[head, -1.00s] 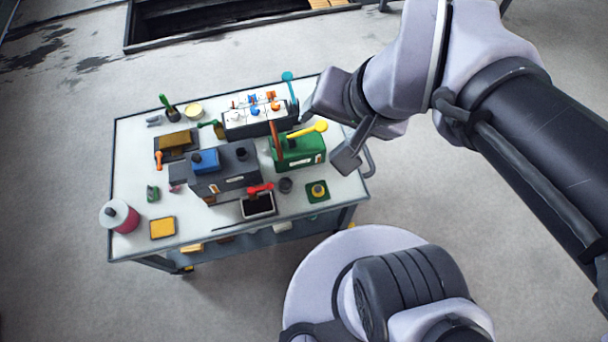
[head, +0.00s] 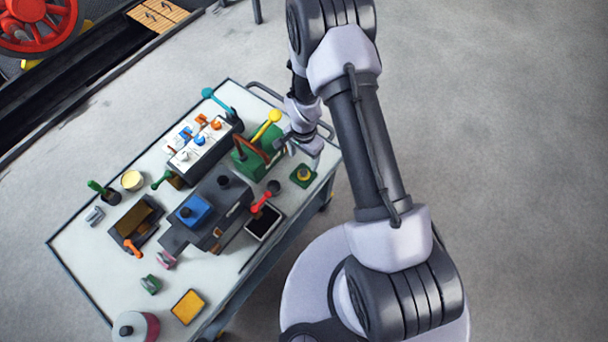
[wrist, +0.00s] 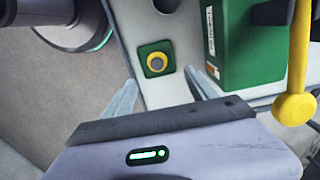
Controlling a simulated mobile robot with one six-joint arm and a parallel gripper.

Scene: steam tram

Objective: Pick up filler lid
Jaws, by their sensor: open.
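A small green square plate (head: 303,175) with a yellow ring and grey round centre lies near the cart top's right end. I cannot tell for sure whether its round centre piece is the filler lid. It also shows in the wrist view (wrist: 156,60), flat and beyond my fingertips. A small dark round cap (head: 273,187) stands left of it. My gripper (head: 304,152) is just above the cart's right end, beside the green box. In the wrist view my gripper (wrist: 160,88) is open and empty, its two pale fingers spread below the plate on either side.
The green box (wrist: 245,45) stands close on the right in the wrist view, with a yellow-balled lever (wrist: 295,108) nearby.

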